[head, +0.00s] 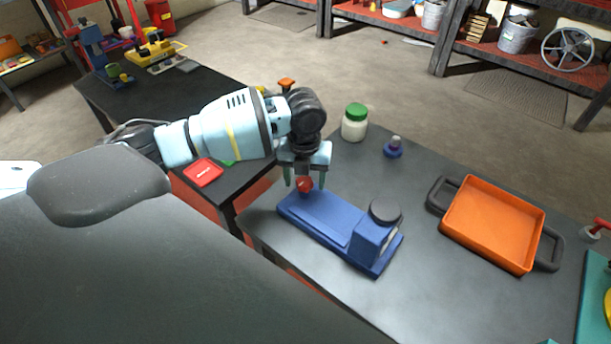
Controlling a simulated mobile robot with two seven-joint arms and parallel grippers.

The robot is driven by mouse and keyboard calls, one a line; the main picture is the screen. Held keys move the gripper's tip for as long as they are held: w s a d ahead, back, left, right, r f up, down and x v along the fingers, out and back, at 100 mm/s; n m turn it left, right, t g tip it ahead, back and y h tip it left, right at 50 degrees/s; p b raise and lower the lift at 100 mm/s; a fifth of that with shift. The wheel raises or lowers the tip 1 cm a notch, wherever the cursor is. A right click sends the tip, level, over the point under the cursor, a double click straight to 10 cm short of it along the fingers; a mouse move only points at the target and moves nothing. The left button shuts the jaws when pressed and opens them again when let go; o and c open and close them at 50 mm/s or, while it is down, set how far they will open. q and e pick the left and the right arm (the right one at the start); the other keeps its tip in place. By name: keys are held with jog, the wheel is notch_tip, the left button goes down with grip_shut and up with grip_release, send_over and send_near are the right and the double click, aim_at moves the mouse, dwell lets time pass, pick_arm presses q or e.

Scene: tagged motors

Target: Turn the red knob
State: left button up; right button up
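The red knob (304,185) sits at the left end of a blue device (330,222) on the dark table. The device has a raised block with a dark round top (385,211) at its right end. My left gripper (305,183) points down over the knob, with its two green-tipped fingers apart, one on each side of it. A gap shows between the fingers and the knob, though contact at the far side cannot be told. My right gripper is not in view.
An orange tray (492,222) with dark handles stands at the right. A green-lidded jar (355,122) and a small blue-purple item (393,147) stand behind the device. A red item (203,172) lies on the other table at left. Table space between device and tray is clear.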

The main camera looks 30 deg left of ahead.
pick_arm(q)
jog(key=c, duration=0.8)
jog(key=n+p, duration=0.3)
jog(key=n, duration=0.4)
jog(key=shift+r+n+p, duration=0.15)
jog(key=shift+n+p, duration=0.15)
jog(key=shift+n, duration=0.1)
jog(key=shift+f+n, duration=0.2)
jog(key=shift+n, duration=0.9)
jog(key=n, duration=0.5)
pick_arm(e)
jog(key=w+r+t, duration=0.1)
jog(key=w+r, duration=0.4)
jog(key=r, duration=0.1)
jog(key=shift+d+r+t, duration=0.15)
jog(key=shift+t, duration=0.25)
pick_arm(q)
jog(key=shift+s, duration=0.1)
jog(key=o, duration=1)
